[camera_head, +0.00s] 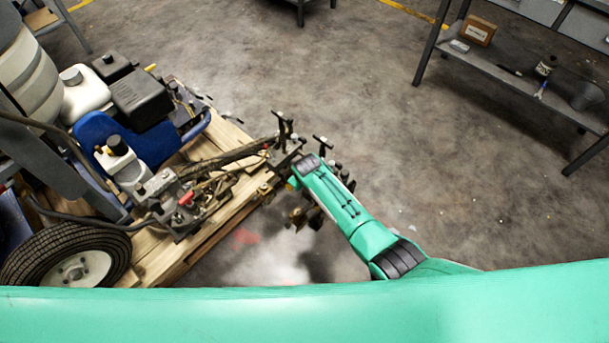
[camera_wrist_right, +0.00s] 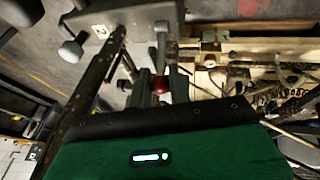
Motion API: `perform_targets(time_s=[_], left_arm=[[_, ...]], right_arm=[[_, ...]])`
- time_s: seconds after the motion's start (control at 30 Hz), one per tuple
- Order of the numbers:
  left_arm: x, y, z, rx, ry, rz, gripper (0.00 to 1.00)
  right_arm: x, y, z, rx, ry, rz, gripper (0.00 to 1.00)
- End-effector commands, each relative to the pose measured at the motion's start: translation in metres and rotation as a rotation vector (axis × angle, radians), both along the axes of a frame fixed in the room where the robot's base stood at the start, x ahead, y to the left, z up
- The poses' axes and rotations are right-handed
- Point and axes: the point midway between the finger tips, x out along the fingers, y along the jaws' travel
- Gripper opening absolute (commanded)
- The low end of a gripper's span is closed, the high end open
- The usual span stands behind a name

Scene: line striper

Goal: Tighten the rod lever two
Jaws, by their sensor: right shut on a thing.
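The line striper (camera_head: 150,150) stands at the left in the head view, with its rod assembly (camera_head: 285,150) reaching out to the right. In the right wrist view a grey block (camera_wrist_right: 120,22) carries a label "2" (camera_wrist_right: 100,31). A grey lever (camera_wrist_right: 161,45) runs down from beside this block to between the fingers of my right gripper (camera_wrist_right: 158,82). The gripper is shut on it, and a red part (camera_wrist_right: 159,87) shows between the fingers. In the head view my right wrist covers most of this spot. My left gripper is not in view.
Other rods and black T-handles (camera_head: 322,141) crowd around my right wrist. A wooden pallet (camera_head: 205,230) lies under the machine. A shelf (camera_head: 500,80) with a box (camera_head: 479,30) stands at the upper right. The concrete floor between is clear.

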Motion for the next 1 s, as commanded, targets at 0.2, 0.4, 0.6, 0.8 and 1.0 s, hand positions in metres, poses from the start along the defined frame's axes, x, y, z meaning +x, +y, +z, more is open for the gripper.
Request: perform_targets(time_s=[0.2,0.4,0.6,0.8,1.0], left_arm=[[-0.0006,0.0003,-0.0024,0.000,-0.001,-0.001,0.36],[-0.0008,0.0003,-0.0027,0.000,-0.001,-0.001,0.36],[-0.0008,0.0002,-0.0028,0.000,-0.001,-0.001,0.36],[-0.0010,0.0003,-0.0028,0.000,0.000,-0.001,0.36],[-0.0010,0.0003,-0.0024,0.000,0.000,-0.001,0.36]], right_arm=[[0.0021,0.0020,-0.0011,-0.029,0.027,0.000,0.00],[0.0020,0.0023,-0.0017,-0.033,0.033,0.000,0.00],[0.0020,0.0023,-0.0017,-0.033,0.033,0.000,0.00],[0.0019,0.0022,-0.0017,-0.033,0.032,0.001,0.38],[0.0017,0.0020,-0.0014,-0.033,0.033,0.000,0.38]])
